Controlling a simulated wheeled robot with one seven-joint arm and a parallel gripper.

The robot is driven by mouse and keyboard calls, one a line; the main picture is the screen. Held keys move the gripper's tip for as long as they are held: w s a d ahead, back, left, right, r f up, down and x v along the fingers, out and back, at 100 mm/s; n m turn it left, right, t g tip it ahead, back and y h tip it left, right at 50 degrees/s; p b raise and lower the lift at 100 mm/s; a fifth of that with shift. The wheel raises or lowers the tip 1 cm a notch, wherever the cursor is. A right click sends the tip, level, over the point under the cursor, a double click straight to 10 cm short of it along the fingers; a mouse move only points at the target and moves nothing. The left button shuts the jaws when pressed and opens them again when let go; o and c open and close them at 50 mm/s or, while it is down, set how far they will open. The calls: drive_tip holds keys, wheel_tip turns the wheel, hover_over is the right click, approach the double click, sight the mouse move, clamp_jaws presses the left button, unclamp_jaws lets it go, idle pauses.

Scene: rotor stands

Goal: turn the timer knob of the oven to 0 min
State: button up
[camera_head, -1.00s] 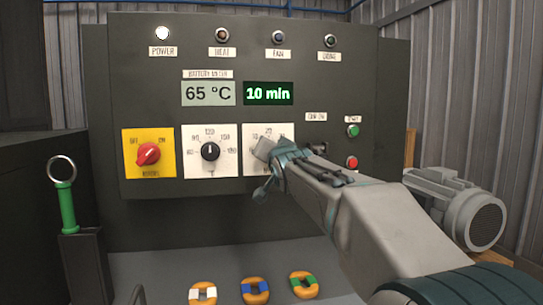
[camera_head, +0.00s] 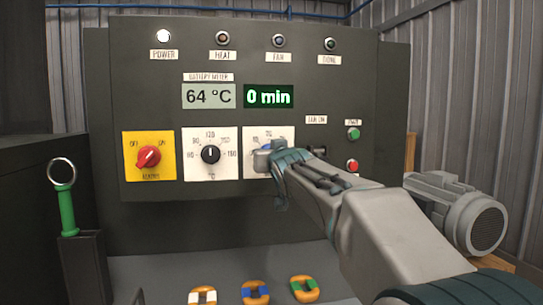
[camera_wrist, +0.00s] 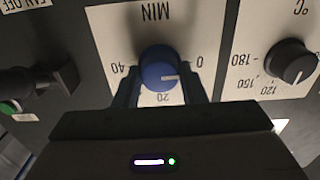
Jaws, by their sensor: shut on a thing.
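The timer knob (camera_wrist: 157,72) is blue with a white pointer line, on a white dial plate (camera_wrist: 115,30) marked MIN. In the wrist view, which is upside down, the pointer points right, towards the 0 mark. My gripper (camera_wrist: 165,80) is shut on the knob, one finger on each side. In the head view my gripper (camera_head: 263,160) covers much of the dial plate, and only a bit of blue knob shows. The green timer display (camera_head: 269,96) on the oven panel (camera_head: 140,80) reads 0 min.
Left of the timer are a black temperature knob (camera_head: 210,154) and a red switch (camera_head: 149,156) on a yellow plate. A black key-like part (camera_wrist: 40,82), a green button (camera_head: 353,134) and a red button (camera_head: 351,166) are close on its right. The temperature display (camera_head: 208,95) reads 64 °C.

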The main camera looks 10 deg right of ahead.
idle(0.3)
drive_tip(key=o, duration=1)
drive_tip(key=s, duration=1.3)
drive_tip(key=shift+s, duration=0.4)
